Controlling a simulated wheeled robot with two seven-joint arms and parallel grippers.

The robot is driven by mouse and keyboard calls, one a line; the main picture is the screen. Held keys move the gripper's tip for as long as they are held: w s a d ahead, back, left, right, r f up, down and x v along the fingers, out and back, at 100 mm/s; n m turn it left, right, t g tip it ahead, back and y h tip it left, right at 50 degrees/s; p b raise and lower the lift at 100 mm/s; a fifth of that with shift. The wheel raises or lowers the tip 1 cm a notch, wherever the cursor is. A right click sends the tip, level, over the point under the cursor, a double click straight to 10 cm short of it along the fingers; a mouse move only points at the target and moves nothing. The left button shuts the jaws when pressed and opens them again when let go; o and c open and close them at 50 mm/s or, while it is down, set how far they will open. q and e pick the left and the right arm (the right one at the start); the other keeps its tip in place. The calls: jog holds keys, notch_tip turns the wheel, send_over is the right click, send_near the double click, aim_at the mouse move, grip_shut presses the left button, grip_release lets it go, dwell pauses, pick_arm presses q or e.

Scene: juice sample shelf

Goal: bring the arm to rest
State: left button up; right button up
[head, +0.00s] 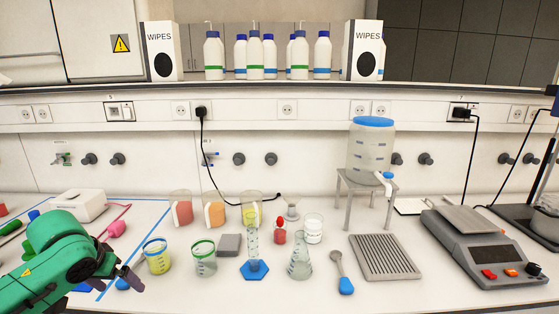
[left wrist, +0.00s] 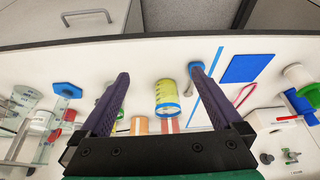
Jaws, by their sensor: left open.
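My left arm, green, comes in from the left in the head view. Its gripper (head: 128,274) is over the front left of the bench, left of a yellow beaker with a blue rim (head: 157,256). In the left wrist view the gripper's dark fingers (left wrist: 160,77) stand wide apart with nothing held. The yellow beaker (left wrist: 167,98) shows between them, farther off on the bench. A small blue-ended tool (left wrist: 196,67) shows by the right fingertip; I cannot tell whether they touch. My right gripper is not in view.
Near the left gripper are a green-rimmed beaker (head: 202,258), a red cup (head: 181,208) and an orange cup (head: 214,214). A cylinder on a blue base (head: 254,269), a flask (head: 299,263), a grey rack (head: 385,257) and a scale (head: 483,250) stand rightward. Blue tape (head: 136,252) marks the left bench.

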pick_arm(q)
jog(key=s+d+f+m+h, duration=0.15)
jog(key=s+d+f, duration=0.25)
jog(key=d+f, duration=0.4)
jog(key=s+d+f+m+h, duration=0.1)
jog(key=s+d+f+m, duration=0.25)
jog(key=d+f, duration=0.5)
jog(key=s+a+f+n+y, duration=0.2)
jog(key=s+a, duration=0.1)
jog(key=s, duration=0.7)
jog(key=s+f+g, duration=0.2)
jog(key=s+f, duration=0.1)
jog(key=f, duration=2.3)
jog(key=s+a+f+g, duration=0.1)
jog(key=s+a+f, duration=0.1)
jog(key=s+f, duration=0.9)
jog(key=s, duration=0.4)
jog(key=shift+s+a+f, duration=0.25)
jog(key=shift+a+f, duration=0.05)
jog(key=shift+f, duration=0.1)
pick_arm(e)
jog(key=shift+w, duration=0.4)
